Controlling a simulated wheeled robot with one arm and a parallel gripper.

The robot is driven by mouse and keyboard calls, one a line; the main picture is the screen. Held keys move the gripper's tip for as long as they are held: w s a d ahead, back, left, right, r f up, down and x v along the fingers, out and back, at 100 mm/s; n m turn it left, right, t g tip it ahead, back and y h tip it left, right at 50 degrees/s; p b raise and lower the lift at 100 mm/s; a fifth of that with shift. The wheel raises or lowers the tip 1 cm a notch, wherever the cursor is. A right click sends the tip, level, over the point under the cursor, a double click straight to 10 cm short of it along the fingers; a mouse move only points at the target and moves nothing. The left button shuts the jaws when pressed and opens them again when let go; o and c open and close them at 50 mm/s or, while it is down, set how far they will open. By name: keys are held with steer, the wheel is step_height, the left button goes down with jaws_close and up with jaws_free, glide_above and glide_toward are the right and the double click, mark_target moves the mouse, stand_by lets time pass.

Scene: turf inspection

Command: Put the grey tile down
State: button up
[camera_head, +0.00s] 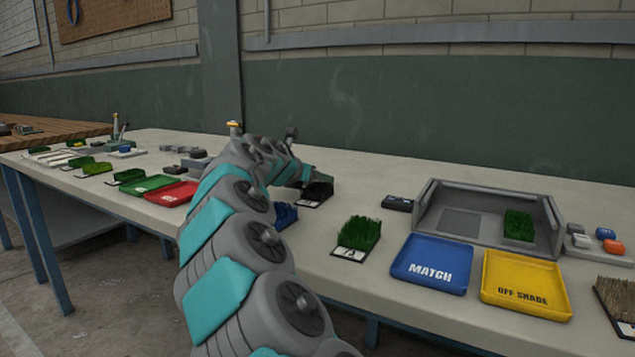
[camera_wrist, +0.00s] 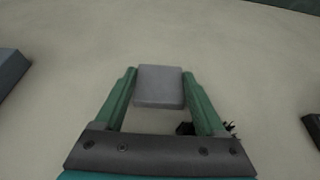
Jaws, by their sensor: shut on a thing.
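In the wrist view, the grey tile (camera_wrist: 160,88) sits between the two green fingers of my gripper (camera_wrist: 160,76), which are shut on its sides. The pale tabletop (camera_wrist: 75,60) lies beyond the tile; I cannot tell whether the tile touches it. In the head view, my arm reaches over the bench and hides the tile and the fingers.
A blue MATCH tray (camera_head: 432,263), a yellow OFF SHADE tray (camera_head: 525,284) and a grey open box (camera_head: 480,200) stand on the right. A green turf sample (camera_head: 358,235) lies nearer the middle. Red (camera_head: 172,194) and green (camera_head: 150,185) trays lie left.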

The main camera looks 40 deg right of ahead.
steer(key=c, duration=1)
steer(key=shift+r, duration=0.15)
